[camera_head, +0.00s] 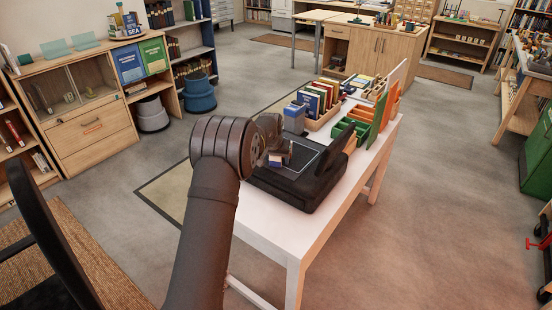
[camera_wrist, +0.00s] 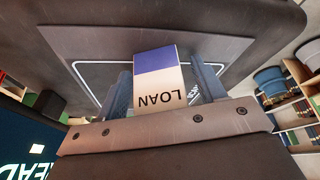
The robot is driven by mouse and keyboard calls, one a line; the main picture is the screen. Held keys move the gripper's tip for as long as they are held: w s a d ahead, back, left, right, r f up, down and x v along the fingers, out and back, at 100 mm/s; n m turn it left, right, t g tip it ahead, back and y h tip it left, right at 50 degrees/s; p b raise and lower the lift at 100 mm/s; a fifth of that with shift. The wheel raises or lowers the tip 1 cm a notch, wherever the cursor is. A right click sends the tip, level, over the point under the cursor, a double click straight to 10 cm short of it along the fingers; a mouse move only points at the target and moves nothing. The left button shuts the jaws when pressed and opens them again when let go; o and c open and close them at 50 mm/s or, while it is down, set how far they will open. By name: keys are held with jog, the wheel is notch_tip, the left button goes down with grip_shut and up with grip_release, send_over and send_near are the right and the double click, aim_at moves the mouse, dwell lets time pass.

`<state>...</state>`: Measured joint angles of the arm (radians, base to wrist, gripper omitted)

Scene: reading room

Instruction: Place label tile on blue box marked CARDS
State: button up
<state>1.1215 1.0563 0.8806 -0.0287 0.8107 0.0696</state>
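The label tile (camera_wrist: 160,85), white with a blue band and the word LOAN upside down, is between my gripper's fingers in the wrist view. My gripper (camera_wrist: 163,88) appears open, with a gap between the tile and the right finger. In the head view my gripper (camera_head: 279,150) is low over a black device's flat pad, with the tile (camera_head: 276,161) small beside its fingers. A blue-grey box (camera_head: 294,119) stands behind the device; its lettering is too small to read.
The black device (camera_head: 296,190) with its raised screen sits on the white table (camera_head: 318,238). Behind are a book tray (camera_head: 318,120) and green and orange dividers (camera_head: 368,120). A dark chair part (camera_head: 45,235) is at lower left.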

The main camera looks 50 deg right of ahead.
jog(key=shift+o, duration=0.5)
jog(key=v, duration=1.2)
jog(key=shift+r, duration=0.2)
jog(key=shift+f, duration=0.1)
